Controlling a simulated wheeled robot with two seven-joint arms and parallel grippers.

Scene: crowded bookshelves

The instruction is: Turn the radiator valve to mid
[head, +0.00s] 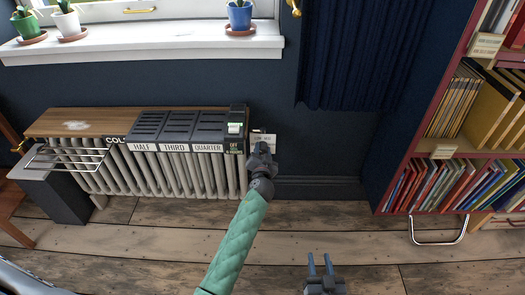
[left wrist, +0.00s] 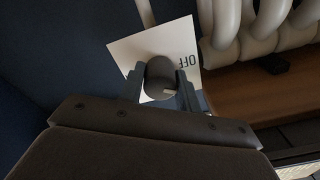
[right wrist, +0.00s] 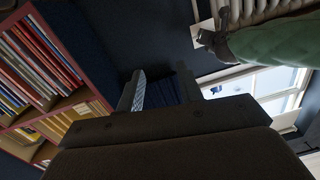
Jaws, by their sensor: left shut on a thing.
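The radiator valve is a dark round knob (left wrist: 160,72) in the left wrist view, in front of a white card (left wrist: 125,52) with the word OFF at its right side. A small pale mark shows on the knob's lower right. My left gripper (left wrist: 160,88) is shut on the knob, one finger on each side. In the head view the left gripper (head: 262,150) is at the right end of the radiator (head: 175,175) and hides the knob; the card's top edge shows above it. My right gripper (head: 319,262) is open and empty above the floor.
A wooden shelf (head: 75,122) tops the radiator, with dark panels marked HALF, THIRD and QUARTER (head: 207,148). A wire rack (head: 65,158) is at its left. A bookcase (head: 455,150) stands right, beside a dark curtain (head: 355,55). Potted plants stand on the windowsill (head: 140,42).

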